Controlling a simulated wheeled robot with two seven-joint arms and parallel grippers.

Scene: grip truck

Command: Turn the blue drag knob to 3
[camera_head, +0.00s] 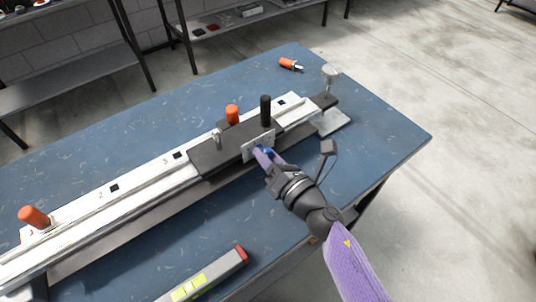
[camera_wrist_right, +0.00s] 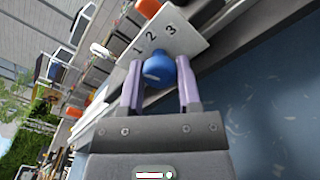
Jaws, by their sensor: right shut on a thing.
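The blue drag knob (camera_wrist_right: 158,72) sits on a light plate (camera_wrist_right: 180,38) marked 1, 2 and 3. In the right wrist view the numbers run along the plate beyond the knob, with 3 nearest the right. A white mark shows on the knob, but I cannot tell which number it points to. My right gripper (camera_wrist_right: 160,85) is shut on the knob, with one purple finger on each side. In the head view the right gripper (camera_head: 266,160) reaches the plate on the front of the dark carriage (camera_head: 218,152), and the knob is mostly hidden. My left gripper is not in view.
The carriage sits on a long white rail (camera_head: 150,180) across the blue table (camera_head: 150,127). Upright orange (camera_head: 232,114) and black handles (camera_head: 265,109) stand on or behind it. A grey bar with a red end (camera_head: 210,276) lies in front.

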